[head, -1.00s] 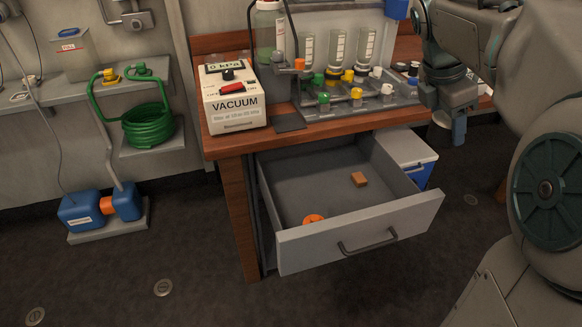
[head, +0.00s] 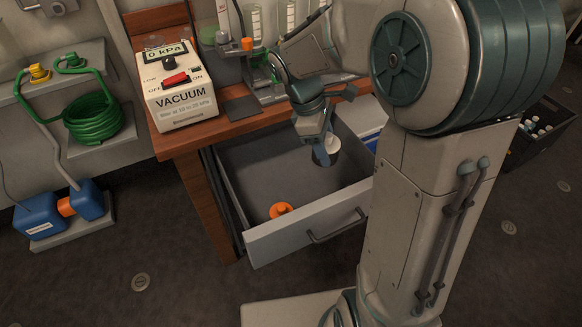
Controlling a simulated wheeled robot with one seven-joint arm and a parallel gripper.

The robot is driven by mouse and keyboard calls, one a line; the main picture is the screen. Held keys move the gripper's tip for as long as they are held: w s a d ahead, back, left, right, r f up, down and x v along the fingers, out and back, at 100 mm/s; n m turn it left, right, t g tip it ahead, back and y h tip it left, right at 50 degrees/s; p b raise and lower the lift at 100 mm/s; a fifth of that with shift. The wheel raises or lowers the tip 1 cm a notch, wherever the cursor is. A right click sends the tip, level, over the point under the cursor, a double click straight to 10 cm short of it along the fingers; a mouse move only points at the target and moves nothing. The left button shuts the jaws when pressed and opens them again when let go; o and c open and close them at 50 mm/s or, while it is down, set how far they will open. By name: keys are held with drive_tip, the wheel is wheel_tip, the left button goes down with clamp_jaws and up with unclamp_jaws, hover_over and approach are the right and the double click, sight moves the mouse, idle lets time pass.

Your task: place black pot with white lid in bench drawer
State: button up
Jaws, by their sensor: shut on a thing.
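The black pot with white lid (head: 331,152) hangs over the open bench drawer (head: 262,245), toward its back right. My gripper (head: 322,150) is shut on the pot, and its fingers cover part of it. I cannot tell how far the pot is above the drawer floor. The drawer is pulled out below the wooden bench top, with a dark handle on its grey front.
An orange item (head: 281,210) lies in the drawer near the front. The vacuum unit (head: 180,90) stands on the bench's left end. The left part of the drawer floor is clear. A white-and-blue box (head: 366,120) is behind the drawer at right.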

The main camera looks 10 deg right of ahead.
drive_tip(key=shift+s+a+f+m, duration=0.2)
drive_tip(key=shift+s+f+m, duration=0.1)
drive_tip(key=shift+f, duration=0.05)
wheel_tip(320, 180, down, 18)
drive_tip(key=b, duration=0.3)
drive_tip(key=shift+s+f+b, duration=0.15)
drive_tip(key=shift+f+b, duration=0.05)
drive_tip(key=shift+b, duration=0.15)
drive_tip(key=shift+f, duration=0.1)
drive_tip(key=o, duration=0.6)
drive_tip(key=shift+o, duration=0.5)
